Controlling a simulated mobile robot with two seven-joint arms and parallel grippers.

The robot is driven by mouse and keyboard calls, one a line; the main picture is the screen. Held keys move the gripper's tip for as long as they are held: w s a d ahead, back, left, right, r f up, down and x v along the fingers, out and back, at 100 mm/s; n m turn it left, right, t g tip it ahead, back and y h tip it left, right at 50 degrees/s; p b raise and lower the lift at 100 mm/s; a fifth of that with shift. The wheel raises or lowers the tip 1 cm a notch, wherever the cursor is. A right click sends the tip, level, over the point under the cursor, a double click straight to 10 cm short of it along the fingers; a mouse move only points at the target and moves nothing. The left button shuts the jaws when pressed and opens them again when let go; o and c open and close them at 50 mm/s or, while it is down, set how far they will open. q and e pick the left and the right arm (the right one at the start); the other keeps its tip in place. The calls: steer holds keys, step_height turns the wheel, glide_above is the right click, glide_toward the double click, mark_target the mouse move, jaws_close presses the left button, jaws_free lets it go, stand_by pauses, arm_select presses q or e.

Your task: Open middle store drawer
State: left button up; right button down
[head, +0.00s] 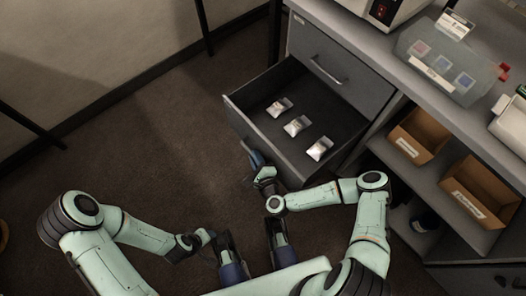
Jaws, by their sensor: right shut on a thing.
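The middle store drawer (243,122) is pulled well out of the grey cabinet, below a closed top drawer (318,62) with a bar handle.
The grey worktop (375,48) above the drawers bears a clear box (448,66) with coloured squares inside. Brown cardboard bins (418,134) stand on the open shelves at the right. The dark carpet (165,135) left of the drawer is free.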

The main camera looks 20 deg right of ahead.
arm_select(q)
steer(key=shift+s, duration=0.1)
arm_select(e)
steer(key=shift+s+a, duration=0.15)
steer(key=shift+a, duration=0.15)
steer(key=c, duration=1.4)
jaws_free()
steer(key=shift+c, duration=0.2)
arm_select(q)
steer(key=shift+r, duration=0.1)
arm_select(e)
steer(key=shift+s, duration=0.1)
arm_select(q)
steer(key=shift+g+h, duration=0.4)
steer(key=shift+g, duration=0.2)
steer(key=s+r, duration=0.1)
steer(key=s+d+p, duration=0.1)
steer(key=s+r+p, duration=0.1)
steer(key=shift+s+d+r, duration=0.25)
steer(key=shift+d+r, duration=0.1)
arm_select(e)
steer(key=v, duration=1.3)
steer(key=shift+s+d, duration=0.1)
